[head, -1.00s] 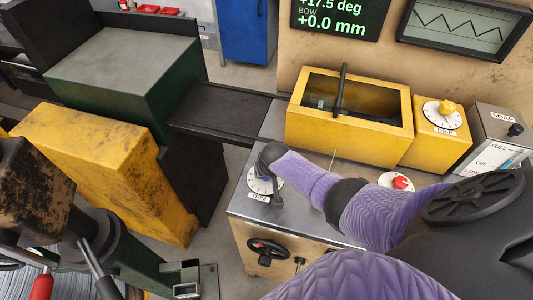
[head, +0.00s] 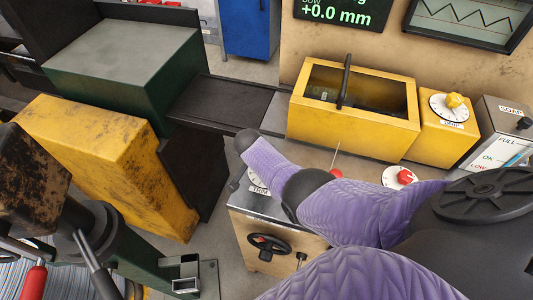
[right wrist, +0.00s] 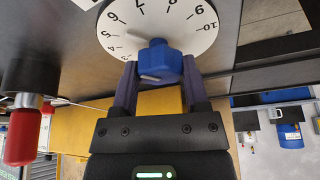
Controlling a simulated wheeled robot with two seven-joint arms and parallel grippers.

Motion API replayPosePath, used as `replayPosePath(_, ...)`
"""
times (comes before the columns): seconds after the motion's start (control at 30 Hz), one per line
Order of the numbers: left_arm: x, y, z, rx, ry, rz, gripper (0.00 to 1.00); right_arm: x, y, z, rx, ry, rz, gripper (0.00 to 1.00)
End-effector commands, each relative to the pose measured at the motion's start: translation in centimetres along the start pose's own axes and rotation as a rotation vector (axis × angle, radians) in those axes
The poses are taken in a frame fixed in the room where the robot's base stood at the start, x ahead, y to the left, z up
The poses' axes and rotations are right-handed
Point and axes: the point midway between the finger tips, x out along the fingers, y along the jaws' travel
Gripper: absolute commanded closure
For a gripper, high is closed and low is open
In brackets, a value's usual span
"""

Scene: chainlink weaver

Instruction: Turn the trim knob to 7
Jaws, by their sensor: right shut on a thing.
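The trim knob (right wrist: 157,62) is blue and stands on a white numbered dial (right wrist: 187,36) in the right wrist view. The knob and right gripper are mostly hidden there by my wrist. My left gripper is not in view.
A black handwheel (head: 268,245) is on the cabinet front.

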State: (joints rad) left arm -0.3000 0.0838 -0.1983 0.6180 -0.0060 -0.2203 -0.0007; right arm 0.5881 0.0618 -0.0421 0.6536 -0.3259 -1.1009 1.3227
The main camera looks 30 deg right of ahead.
Motion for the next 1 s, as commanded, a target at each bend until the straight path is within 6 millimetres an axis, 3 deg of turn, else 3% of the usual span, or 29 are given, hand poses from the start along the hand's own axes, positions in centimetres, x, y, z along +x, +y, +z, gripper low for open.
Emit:
replayPosePath(0.5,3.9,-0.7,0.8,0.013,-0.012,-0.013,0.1,0.3,-0.2,0.1,0.399,-0.001,0.164,1.0)
replayPosePath(1.0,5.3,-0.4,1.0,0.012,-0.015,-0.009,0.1,0.1,-0.2,-0.1,0.566,-0.001,0.234,1.0)
